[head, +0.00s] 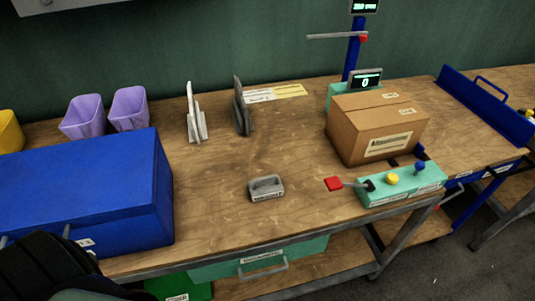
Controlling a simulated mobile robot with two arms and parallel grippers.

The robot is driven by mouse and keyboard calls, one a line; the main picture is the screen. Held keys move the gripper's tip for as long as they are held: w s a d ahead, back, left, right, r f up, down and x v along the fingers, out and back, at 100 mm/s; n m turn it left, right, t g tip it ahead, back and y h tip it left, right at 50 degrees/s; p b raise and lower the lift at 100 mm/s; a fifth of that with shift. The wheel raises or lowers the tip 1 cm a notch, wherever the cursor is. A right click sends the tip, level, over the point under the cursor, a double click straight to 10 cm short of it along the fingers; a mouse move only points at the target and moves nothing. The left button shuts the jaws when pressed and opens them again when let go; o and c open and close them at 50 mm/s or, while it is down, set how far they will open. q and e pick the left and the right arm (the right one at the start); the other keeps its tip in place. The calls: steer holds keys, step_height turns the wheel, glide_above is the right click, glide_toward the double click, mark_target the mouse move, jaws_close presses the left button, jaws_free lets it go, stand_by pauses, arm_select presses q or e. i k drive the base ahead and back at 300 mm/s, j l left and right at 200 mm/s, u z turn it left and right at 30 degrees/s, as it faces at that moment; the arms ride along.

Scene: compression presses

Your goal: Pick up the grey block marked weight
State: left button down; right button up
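A small grey block (266,188) with a handle-like recess on top sits on the wooden bench near its front edge, in the middle of the head view. A pale label is on its front face; the writing is too small to read. A dark part of my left arm shows at the lower left corner, in front of the blue box and apart from the block. No gripper fingers can be made out, and my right gripper is not in view.
A large blue box (85,190) stands left of the block. A cardboard box (375,125) and a teal control panel (402,184) with a red-ended lever (334,184) stand to the right. White (196,115) and dark grey (241,108) upright pieces stand behind. The bench around the block is clear.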

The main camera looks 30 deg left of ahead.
mark_target(262, 188)
steer(key=u, duration=0.85)
